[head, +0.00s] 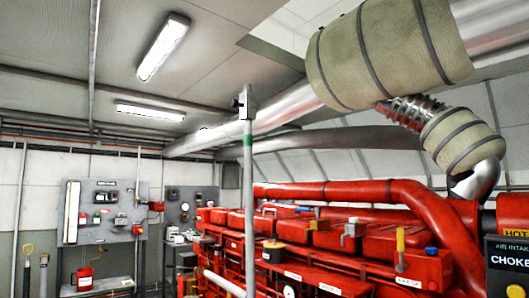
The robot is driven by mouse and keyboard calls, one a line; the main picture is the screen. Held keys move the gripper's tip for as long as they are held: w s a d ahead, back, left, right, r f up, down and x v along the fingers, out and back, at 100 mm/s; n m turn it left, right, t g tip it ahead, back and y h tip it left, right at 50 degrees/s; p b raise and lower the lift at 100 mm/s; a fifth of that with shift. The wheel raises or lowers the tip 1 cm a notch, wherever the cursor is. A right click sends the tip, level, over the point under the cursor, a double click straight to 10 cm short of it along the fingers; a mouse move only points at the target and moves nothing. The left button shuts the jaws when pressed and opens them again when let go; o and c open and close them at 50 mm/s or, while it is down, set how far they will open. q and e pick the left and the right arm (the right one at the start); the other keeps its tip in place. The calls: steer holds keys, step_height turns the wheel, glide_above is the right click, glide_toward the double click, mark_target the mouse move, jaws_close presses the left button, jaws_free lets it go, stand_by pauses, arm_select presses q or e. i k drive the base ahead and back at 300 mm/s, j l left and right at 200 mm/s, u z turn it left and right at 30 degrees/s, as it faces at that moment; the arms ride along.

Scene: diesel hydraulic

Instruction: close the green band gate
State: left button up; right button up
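No gate with a green band can be made out for certain. A thin upright grey-green pole (248,200) stands near the middle of the head view, in front of the left end of the red engine. Neither of my grippers is in view.
A large red engine (345,238) fills the lower right, with a yellow-handled lever (400,240) on it. A CHOKE panel (507,265) stands at the right edge. Lagged exhaust pipes (385,50) hang above. A grey tool board (105,210) and workbench are at the left.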

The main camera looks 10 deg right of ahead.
mark_target(248, 137)
steer(key=i+j+z, duration=0.25)
steer(key=z, duration=0.15)
steer(key=i+j+z, duration=0.15)
steer(key=j+z, duration=0.2)
steer(key=j, duration=0.2)
steer(key=i+j+z, duration=0.1)
steer(key=j+z, duration=0.15)
steer(key=j, duration=0.2)
steer(key=j+z, duration=0.25)
steer(key=j, duration=0.2)
steer(key=j+z, duration=0.3)
steer(key=j, duration=0.65)
